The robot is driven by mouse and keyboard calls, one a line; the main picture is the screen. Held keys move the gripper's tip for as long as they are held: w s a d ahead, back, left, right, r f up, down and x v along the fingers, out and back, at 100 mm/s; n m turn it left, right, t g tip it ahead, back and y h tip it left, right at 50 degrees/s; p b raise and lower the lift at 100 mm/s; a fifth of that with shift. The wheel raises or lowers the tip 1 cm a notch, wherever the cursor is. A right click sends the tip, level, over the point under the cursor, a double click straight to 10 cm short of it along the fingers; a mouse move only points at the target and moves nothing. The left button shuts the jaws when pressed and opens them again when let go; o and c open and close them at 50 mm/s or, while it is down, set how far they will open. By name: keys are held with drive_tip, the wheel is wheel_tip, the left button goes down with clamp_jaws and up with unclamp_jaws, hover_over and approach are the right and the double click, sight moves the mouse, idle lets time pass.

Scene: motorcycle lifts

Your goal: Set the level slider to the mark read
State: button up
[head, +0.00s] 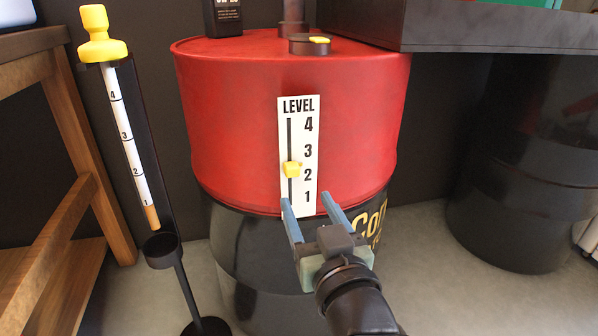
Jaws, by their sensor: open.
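A white LEVEL plate (312,188) is on the front of the red and black drum, with numbers 1 at the bottom to 4 at the top. Its yellow slider knob (292,169) sits in the dark slot slightly above the 2. At the left a white dipstick (127,140) with a yellow handle (98,36) hangs upright, marked 1 to 4. Its lower tip is brown-orange (152,217) up to about the 1 mark. My gripper (307,201) is open and empty, its blue fingers spread around the plate's lower end, below the knob. Contact with the plate cannot be told.
The drum (230,110) carries a dark bottle (222,17) and a cap (309,44) on top. A small dark cup on a stand (161,250) is below the dipstick. A wooden frame (85,200) is at the left. A dark bench (480,28) overhangs at the right.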

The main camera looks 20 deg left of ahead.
sight(293, 172)
drive_tip(key=b+x, duration=0.2)
drive_tip(key=x, duration=0.6)
drive_tip(key=shift+w+a+f+b, duration=0.1)
drive_tip(key=shift+w+a+b, duration=0.05)
drive_tip(key=shift+b, duration=0.25)
drive_tip(key=shift+w+a, duration=0.3)
drive_tip(key=shift+w, duration=0.2)
clamp_jaws()
idle(0.5)
